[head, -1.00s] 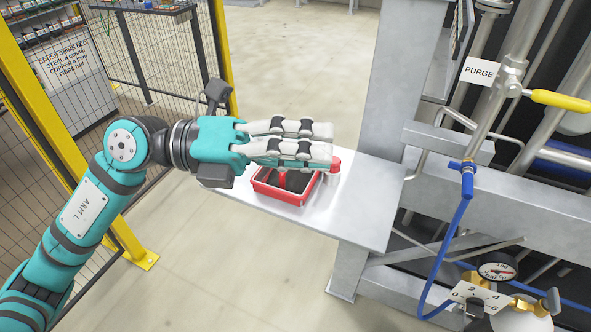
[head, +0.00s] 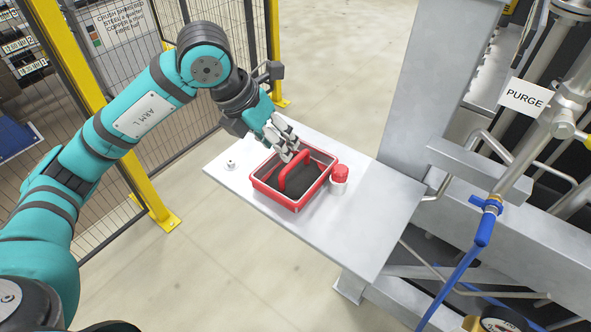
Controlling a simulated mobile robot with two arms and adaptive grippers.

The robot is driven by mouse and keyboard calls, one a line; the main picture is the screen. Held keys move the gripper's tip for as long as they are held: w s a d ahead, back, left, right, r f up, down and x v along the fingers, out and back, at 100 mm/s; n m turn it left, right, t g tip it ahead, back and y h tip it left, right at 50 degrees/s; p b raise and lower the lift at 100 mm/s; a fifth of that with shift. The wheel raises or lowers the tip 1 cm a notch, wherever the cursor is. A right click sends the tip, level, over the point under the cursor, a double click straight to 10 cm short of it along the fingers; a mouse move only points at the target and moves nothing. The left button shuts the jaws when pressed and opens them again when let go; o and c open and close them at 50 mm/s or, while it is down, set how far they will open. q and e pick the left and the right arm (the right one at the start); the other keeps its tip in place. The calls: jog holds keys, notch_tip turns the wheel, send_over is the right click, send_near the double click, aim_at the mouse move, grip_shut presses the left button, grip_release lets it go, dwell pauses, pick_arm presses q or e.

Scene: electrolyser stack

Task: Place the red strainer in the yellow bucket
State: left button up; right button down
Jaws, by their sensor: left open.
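The red strainer (head: 263,188) is a rectangular red frame with dark mesh and an arched red handle. It rests on a grey metal shelf (head: 345,236). My left gripper (head: 290,153) is open above the strainer's far side, its fingers pointing down close to the handle. I cannot tell whether they touch the handle. The yellow bucket is not in view, and neither is my right gripper.
A white jar with a red lid (head: 340,176) stands close to the strainer's right side. A small metal fitting (head: 231,164) is on the shelf's left end. A grey steel column (head: 425,85) rises behind the shelf. A yellow-posted mesh fence (head: 245,62) stands at the left.

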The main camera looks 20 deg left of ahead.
aim_at(293, 161)
pick_arm(q)
jog(key=x, duration=0.4)
jog(key=shift+w+d+f+p, duration=0.15)
jog(key=shift+f+p, duration=0.1)
jog(key=shift+p, duration=0.2)
jog(key=p+x, duration=0.1)
jog(key=x, duration=0.2)
jog(key=shift+w+d+f, duration=0.1)
jog(key=shift+w+f, duration=0.1)
jog(key=shift+w, duration=0.05)
jog(key=shift+w+f, duration=0.1)
jog(key=shift+f, duration=0.3)
grip_shut()
pick_arm(e)
jog(key=shift+w+d+r, duration=0.4)
jog(key=shift+w+r, duration=0.1)
jog(key=shift+r, duration=0.1)
jog(key=shift+w+d+r, duration=0.35)
jog(key=shift+w+r, duration=0.1)
jog(key=shift+r, duration=0.1)
pick_arm(q)
jog(key=shift+r, duration=0.1)
pick_arm(e)
jog(key=shift+w+d, duration=0.1)
jog(key=shift+d, duration=0.15)
